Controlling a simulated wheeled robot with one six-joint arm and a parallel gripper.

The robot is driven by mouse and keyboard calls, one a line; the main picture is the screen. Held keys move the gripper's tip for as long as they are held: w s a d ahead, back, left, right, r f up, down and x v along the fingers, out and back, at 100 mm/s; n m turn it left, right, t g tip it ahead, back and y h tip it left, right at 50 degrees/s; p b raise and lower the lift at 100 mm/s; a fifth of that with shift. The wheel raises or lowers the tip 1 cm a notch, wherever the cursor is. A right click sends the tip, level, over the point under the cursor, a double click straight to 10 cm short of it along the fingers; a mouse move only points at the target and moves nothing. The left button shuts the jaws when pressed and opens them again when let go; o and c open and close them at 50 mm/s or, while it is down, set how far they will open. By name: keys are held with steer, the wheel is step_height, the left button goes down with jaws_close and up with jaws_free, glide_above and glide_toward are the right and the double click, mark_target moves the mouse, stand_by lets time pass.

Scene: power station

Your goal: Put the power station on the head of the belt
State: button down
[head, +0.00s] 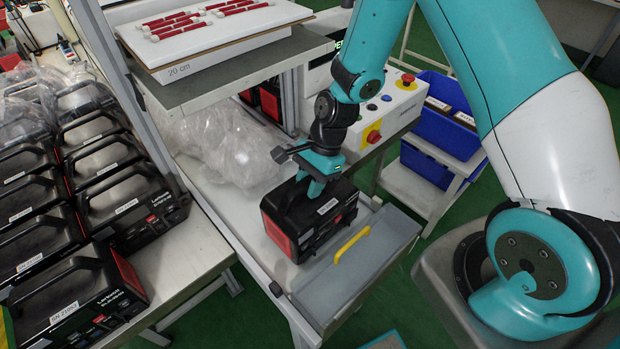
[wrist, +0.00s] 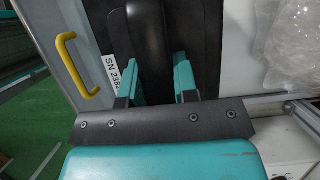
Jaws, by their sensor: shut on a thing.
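A black power station (head: 312,219) with red end panels and a white serial label sits upright on the white belt (head: 262,250), at its near end by the grey end plate with the yellow handle. My gripper (head: 318,180) is above it, shut on its top handle. In the wrist view the power station (wrist: 208,52) fills the top middle, and the teal fingers of my gripper (wrist: 157,80) stand on both sides of its dark handle. The label shows partly beside the left finger. The underside of the power station is hidden, so I cannot tell if it fully rests on the belt.
Several more power stations (head: 120,205) stand in rows on a table at left. Clear plastic wrap (head: 222,143) lies behind on the belt. A shelf with a white board (head: 215,38) overhangs it. A control box (head: 388,112) and blue bins (head: 440,125) are at right.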

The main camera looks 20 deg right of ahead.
steer(key=c, duration=0.9)
jaws_free()
steer(key=shift+f, duration=0.1)
steer(key=b+v, duration=0.2)
steer(key=v, duration=0.9)
steer(key=shift+d+r, duration=0.1)
steer(key=shift+r, duration=0.2)
steer(key=s+a+r+n, duration=0.3)
steer(key=s+r+n, duration=0.2)
steer(key=s+n, duration=0.1)
steer(key=s+a+r+n+t, duration=0.1)
steer(key=s+a+r+n, duration=0.1)
steer(key=s+r+n, duration=0.3)
steer(key=s+a+r+n, duration=0.3)
steer(key=s+r+n, duration=0.1)
steer(key=s+n, duration=0.4)
steer(key=shift+s+a+r+n, duration=0.2)
steer(key=shift+n, duration=0.45)
steer(key=shift+s+a+r+n, duration=0.15)
steer(key=shift+r+n, duration=0.05)
steer(key=shift+n, duration=0.45)
